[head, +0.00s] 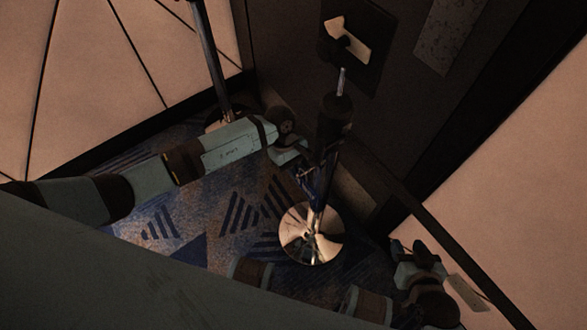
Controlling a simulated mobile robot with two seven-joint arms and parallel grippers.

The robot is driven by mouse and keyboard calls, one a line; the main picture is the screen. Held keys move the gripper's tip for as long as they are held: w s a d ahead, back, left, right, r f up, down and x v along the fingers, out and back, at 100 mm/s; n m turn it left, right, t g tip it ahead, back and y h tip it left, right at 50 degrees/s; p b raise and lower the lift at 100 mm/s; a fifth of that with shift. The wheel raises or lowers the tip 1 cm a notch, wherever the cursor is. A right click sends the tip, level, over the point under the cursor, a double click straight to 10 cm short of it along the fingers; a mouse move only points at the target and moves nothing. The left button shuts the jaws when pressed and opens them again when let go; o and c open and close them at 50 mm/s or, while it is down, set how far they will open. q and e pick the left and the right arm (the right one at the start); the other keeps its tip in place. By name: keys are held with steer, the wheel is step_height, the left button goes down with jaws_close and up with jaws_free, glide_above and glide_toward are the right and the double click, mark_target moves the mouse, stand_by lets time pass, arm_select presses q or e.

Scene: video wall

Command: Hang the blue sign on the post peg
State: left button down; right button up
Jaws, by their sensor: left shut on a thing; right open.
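A dark post (326,155) stands near the middle on a round shiny base (311,233). A thin bright peg (342,82) sticks up at its top. My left arm reaches in from the left, and my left gripper (309,178) hangs beside the post's shaft, below its top. It is shut on a thin dark thing, most likely the blue sign, whose outline and colour are hard to make out in the gloom. I cannot tell whether it touches the post. My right gripper (420,258) is open at the lower right, apart from the post.
A second post (211,60) stands at the back left. Behind the main post is a dark wall with a pale handle-like plate (347,40). Pale panels flank the place left and right. Patterned blue carpet (243,212) lies open left of the base.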

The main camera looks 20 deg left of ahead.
arm_select(q)
steer(key=shift+w+f+b, duration=0.1)
steer(key=shift+f+b, duration=0.25)
steer(key=shift+b, duration=0.25)
arm_select(e)
steer(key=shift+f, duration=0.4)
arm_select(q)
steer(key=c, duration=0.7)
jaws_free()
steer(key=shift+c, duration=0.2)
steer(key=shift+p+v, duration=1)
steer(key=shift+v, duration=1.2)
steer(key=shift+p+v, duration=0.6)
steer(key=shift+v, duration=1.25)
arm_select(e)
steer(key=shift+r, duration=0.7)
arm_select(q)
steer(key=shift+d, duration=0.1)
arm_select(e)
steer(key=shift+s, duration=0.1)
